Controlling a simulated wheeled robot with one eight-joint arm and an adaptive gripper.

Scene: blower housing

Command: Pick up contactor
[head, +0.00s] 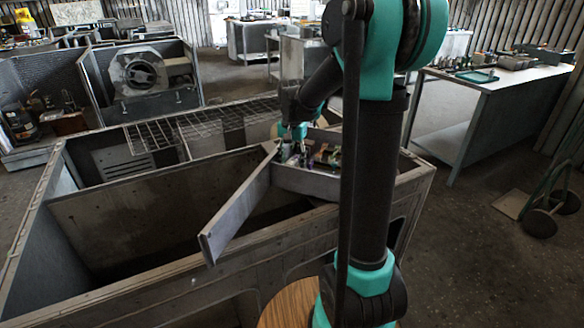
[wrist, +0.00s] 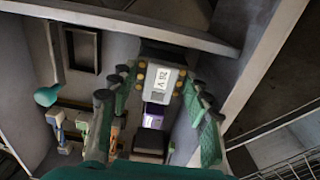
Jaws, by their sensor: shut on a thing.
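The contactor (wrist: 162,82) is a dark block with a grey front, a white label and brass-coloured terminals, seen in the wrist view. My gripper (wrist: 157,80) has its green fingers on either side of it, with the fingertips against its sides. In the head view my gripper (head: 297,133) reaches down into a small open compartment (head: 305,183) of the grey housing. The contactor cannot be made out there, as the gripper and small parts crowd that spot.
Small electrical parts (head: 327,156) lie in the compartment beside my gripper. A purple and white part (wrist: 153,116) sits below the contactor. A grey panel (head: 237,208) slants out from the compartment over the open housing (head: 160,215). A workbench (head: 480,95) stands at the right.

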